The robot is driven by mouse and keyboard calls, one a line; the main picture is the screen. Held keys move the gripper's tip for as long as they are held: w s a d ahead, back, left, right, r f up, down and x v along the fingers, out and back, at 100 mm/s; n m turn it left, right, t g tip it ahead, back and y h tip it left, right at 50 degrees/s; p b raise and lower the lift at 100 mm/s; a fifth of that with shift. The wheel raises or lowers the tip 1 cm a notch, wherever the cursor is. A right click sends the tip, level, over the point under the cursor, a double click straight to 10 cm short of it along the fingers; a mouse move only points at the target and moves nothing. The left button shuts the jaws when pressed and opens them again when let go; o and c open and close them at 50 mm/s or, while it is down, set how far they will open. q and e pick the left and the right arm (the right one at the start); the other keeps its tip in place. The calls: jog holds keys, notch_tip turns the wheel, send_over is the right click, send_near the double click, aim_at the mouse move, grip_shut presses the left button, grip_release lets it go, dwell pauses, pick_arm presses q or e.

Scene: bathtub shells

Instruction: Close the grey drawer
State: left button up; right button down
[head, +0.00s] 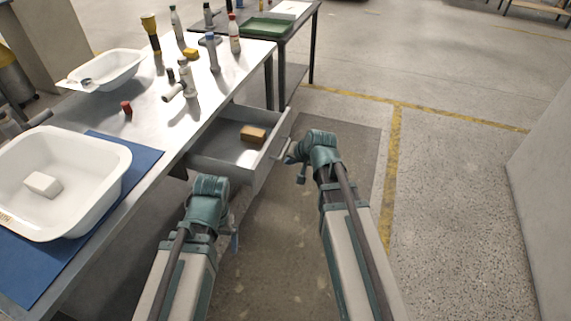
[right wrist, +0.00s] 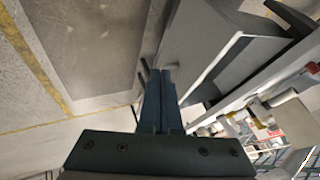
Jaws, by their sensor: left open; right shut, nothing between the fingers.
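The grey drawer (head: 222,152) stands pulled out from under the workbench, with a brown block (head: 253,134) lying inside it. Its front panel (right wrist: 190,45) shows in the right wrist view. My right gripper (head: 298,170) is shut and empty, just outside the drawer front. In the right wrist view its fingertips (right wrist: 160,72) appear close beside the front panel; I cannot tell whether they touch it. My left gripper (head: 235,240) is open, low and nearer than the drawer, mostly hidden behind its own wrist.
The metal workbench (head: 150,125) carries a white basin (head: 112,190) with a white block on a blue mat (head: 25,275), a second basin (head: 110,70) and several bottles. A darker table (head: 310,25) stands behind. Open floor (head: 440,180) lies to the right.

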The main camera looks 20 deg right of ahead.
jog(key=shift+w+a+f+b, duration=0.8)
jog(key=shift+w+f+b, duration=0.05)
jog(key=shift+w+f, duration=0.25)
jog(key=shift+w+a+f+b, duration=0.75)
jog(key=shift+w+f+b, duration=0.15)
jog(key=shift+w, duration=0.2)
jog(key=shift+w+a+f+b, duration=0.8)
jog(key=shift+w+f, duration=0.3)
jog(key=w+a, duration=0.4)
jog(key=a, duration=0.3)
jog(key=w+a, duration=0.5)
jog(key=a, duration=0.2)
jog(key=w+a, duration=0.5)
jog(key=a, duration=0.2)
jog(key=shift+w+a, duration=0.1)
jog(key=shift+w, duration=0.1)
jog(key=shift+w+a, duration=0.15)
jog(key=shift+a, duration=0.15)
jog(key=shift+a+r, duration=0.1)
